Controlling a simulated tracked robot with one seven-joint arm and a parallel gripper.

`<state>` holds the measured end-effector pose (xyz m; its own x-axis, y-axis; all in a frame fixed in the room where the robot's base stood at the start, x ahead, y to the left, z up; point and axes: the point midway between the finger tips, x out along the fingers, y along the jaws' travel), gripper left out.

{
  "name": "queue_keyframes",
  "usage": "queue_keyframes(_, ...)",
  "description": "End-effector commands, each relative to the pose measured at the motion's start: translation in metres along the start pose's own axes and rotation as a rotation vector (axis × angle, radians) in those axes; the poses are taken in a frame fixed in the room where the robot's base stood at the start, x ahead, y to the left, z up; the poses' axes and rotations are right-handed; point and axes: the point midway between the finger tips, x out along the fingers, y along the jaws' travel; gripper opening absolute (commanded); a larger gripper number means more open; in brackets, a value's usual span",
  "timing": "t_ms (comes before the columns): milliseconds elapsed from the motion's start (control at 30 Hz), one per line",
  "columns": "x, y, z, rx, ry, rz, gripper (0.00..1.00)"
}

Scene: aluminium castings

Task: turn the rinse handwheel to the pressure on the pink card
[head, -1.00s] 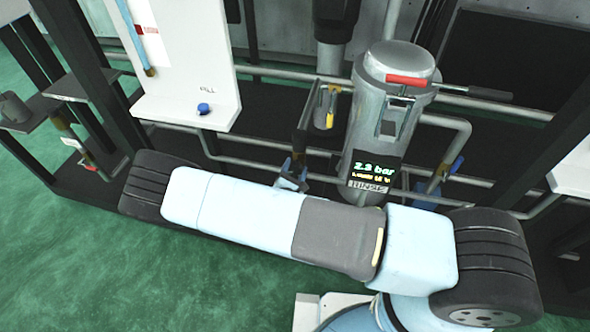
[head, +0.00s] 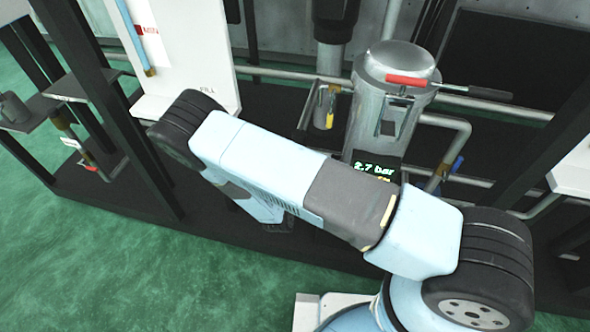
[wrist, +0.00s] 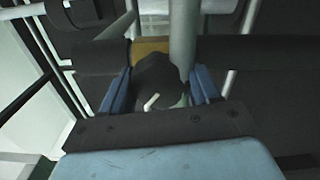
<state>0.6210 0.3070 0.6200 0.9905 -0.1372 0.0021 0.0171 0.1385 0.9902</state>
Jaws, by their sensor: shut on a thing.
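In the wrist view my gripper (wrist: 160,92) has its blue fingers on both sides of a dark rounded handwheel (wrist: 158,72) with a pale mark on it, and is shut on it. A brass-coloured fitting (wrist: 150,46) shows just behind the handwheel. In the head view my arm hides the gripper and the handwheel. The display (head: 374,172) on the grey metal vessel (head: 385,125) reads 2.7 bar; its lower part is covered by my arm. I cannot make out a pink card in either view.
A white panel marked FILL (head: 200,75) stands at left, near my arm's elbow. Dark frame posts (head: 100,90) stand further left. Green floor (head: 90,260) is clear in front.

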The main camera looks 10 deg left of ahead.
Motion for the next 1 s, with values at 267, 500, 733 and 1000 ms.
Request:
queue_keyframes(267, -0.0015, -0.0038, 0.0022, 0.147, -0.003, -0.009, 0.31)
queue_keyframes(500, -0.0018, -0.0045, 0.0025, 0.205, -0.003, -0.01, 0.31)
queue_keyframes(733, -0.0021, -0.005, 0.0027, 0.215, -0.003, -0.011, 0.31)
queue_keyframes(1000, -0.0023, -0.0054, 0.0031, 0.214, -0.004, -0.012, 0.64)
